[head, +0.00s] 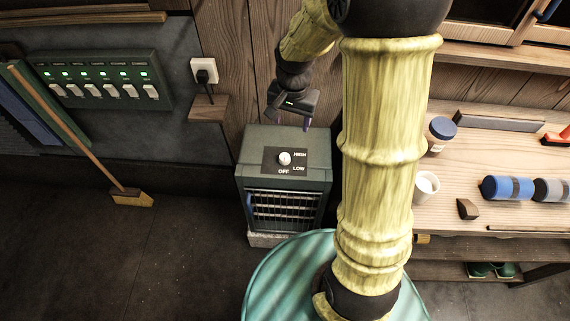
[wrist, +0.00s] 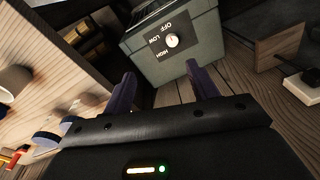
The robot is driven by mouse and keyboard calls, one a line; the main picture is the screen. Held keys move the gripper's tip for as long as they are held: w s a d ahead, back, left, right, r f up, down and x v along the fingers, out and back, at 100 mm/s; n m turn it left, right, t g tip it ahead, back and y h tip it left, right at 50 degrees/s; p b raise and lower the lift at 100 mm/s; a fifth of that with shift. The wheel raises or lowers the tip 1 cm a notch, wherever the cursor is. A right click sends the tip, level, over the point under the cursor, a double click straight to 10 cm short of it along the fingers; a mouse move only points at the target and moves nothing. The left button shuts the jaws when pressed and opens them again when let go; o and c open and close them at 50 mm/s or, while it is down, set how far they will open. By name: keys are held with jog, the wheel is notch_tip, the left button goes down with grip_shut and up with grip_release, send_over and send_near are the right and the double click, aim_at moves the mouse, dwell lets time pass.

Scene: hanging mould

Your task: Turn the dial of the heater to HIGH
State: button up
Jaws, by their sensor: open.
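The heater (head: 288,180) is a dark green box with a front grille, standing on the floor by the wall. On its top, a black plate carries the round white dial (head: 285,158) with the labels OFF, LOW and HIGH. Which label the dial points to is too small to tell. My gripper (head: 290,119) is open and empty, above and behind the heater's back edge, apart from the dial. In the wrist view the heater (wrist: 200,62) lies beyond the two purple fingers of my gripper (wrist: 160,76), with its dial (wrist: 172,41) visible between and above them.
A wooden bench (head: 470,145) at the right holds a jar (head: 440,135), a white cup (head: 426,187) and a blue roller (head: 507,188). A teal round surface (head: 275,275) is in front of the heater. A switch panel (head: 105,80), a plugged socket (head: 204,71) and a broom (head: 130,197) are at the left.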

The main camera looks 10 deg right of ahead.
aim_at(285, 156)
jog(key=w+f+m+g+b, duration=0.1)
jog(key=w+f+m+b, duration=0.4)
jog(key=w+f, duration=0.3)
notch_tip(285, 156, down, 2)
jog(key=shift+w+d+f+m, duration=0.1)
jog(key=shift+w+d+m, duration=0.05)
jog(key=shift+w+m, duration=0.3)
notch_tip(285, 156, down, 17)
jog(key=shift+f+p, duration=0.2)
jog(key=shift+p, duration=0.2)
jog(key=c, duration=1)
